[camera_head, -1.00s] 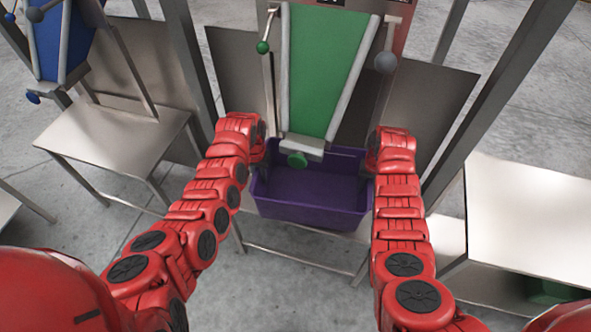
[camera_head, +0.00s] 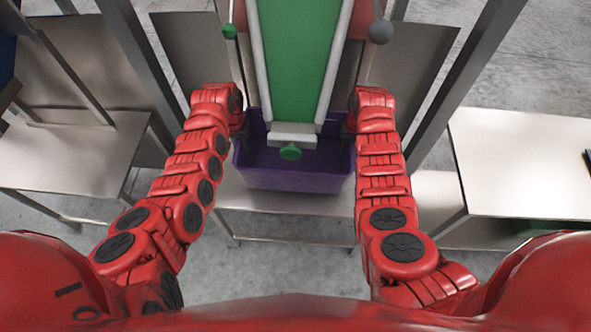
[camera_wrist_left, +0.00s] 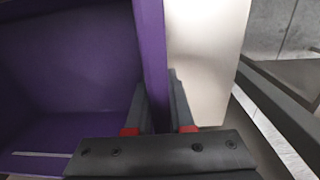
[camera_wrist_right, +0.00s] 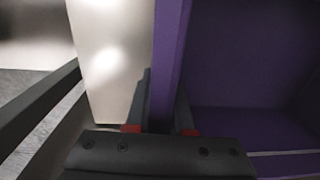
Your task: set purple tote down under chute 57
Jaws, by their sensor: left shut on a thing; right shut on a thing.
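The purple tote (camera_head: 290,178) is below the mouth of the green chute (camera_head: 292,60), over a steel stand (camera_head: 238,192). The chute's end and green knob hide part of its inside. The chute's number is not readable. My left gripper (camera_head: 241,130) is at the tote's left side; the left wrist view shows its fingers (camera_wrist_left: 158,105) shut on the purple side wall (camera_wrist_left: 150,45). My right gripper (camera_head: 348,130) is at the right side, its fingers (camera_wrist_right: 160,105) shut on the opposite wall (camera_wrist_right: 170,45). The tote looks roughly level and empty. I cannot tell whether its base touches the stand.
Steel posts (camera_head: 465,85) flank the chute on both sides. A steel table (camera_head: 525,165) stands at the right and another (camera_head: 70,155) at the left. A green ball handle (camera_head: 229,31) and a grey one (camera_head: 381,32) hang beside the chute.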

